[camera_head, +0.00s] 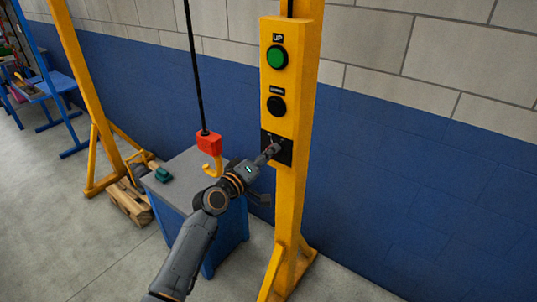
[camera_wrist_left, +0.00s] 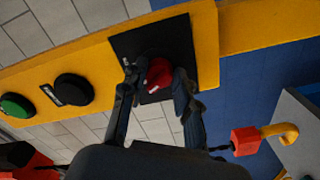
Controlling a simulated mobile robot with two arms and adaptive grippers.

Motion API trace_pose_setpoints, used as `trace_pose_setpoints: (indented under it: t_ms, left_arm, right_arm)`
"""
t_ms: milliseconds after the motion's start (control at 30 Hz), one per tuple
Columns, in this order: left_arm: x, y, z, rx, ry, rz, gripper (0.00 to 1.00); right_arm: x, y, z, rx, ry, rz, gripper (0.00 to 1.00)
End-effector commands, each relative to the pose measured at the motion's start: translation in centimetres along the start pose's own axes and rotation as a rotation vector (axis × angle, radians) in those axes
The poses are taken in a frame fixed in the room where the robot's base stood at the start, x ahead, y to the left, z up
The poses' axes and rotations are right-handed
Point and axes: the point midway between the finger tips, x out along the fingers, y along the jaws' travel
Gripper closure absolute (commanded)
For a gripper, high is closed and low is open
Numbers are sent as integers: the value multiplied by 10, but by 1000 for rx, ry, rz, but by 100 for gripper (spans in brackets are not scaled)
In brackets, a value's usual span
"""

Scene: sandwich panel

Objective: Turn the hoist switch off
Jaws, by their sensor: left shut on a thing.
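The hoist control panel is a yellow box (camera_head: 302,70) on a yellow post. It has a green UP button (camera_head: 277,57), a black button (camera_head: 276,105) below it, and a black switch plate (camera_head: 286,157) at the bottom. My left gripper (camera_head: 272,150) is at this plate and covers the switch in the head view. In the left wrist view, the red switch knob (camera_wrist_left: 159,74) sits on the black plate (camera_wrist_left: 125,47) between the fingertips of my left gripper (camera_wrist_left: 155,84), which is shut on it. The knob's exact angle is hard to read. My right gripper is out of view.
A red hoist block with a yellow hook (camera_head: 208,143) hangs on a black cable left of the panel, close to my left arm. A blue cabinet (camera_head: 230,238) with a grey top stands below. A blue-and-grey wall is behind.

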Motion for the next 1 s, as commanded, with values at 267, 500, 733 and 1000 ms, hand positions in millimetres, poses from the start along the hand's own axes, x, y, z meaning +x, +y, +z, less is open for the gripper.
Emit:
trace_pose_setpoints:
  t_ms: [267,500,733,1000]
  left_arm:
    - [0,-1,0,-54,0,-2,100]
    - [0,-1,0,-60,0,-2,100]
    - [0,-1,0,-59,0,-2,55]
    - [0,0,0,-57,0,-1,46]
  right_arm:
    - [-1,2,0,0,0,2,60]
    - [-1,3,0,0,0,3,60]
    - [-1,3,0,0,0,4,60]
    - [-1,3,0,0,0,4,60]
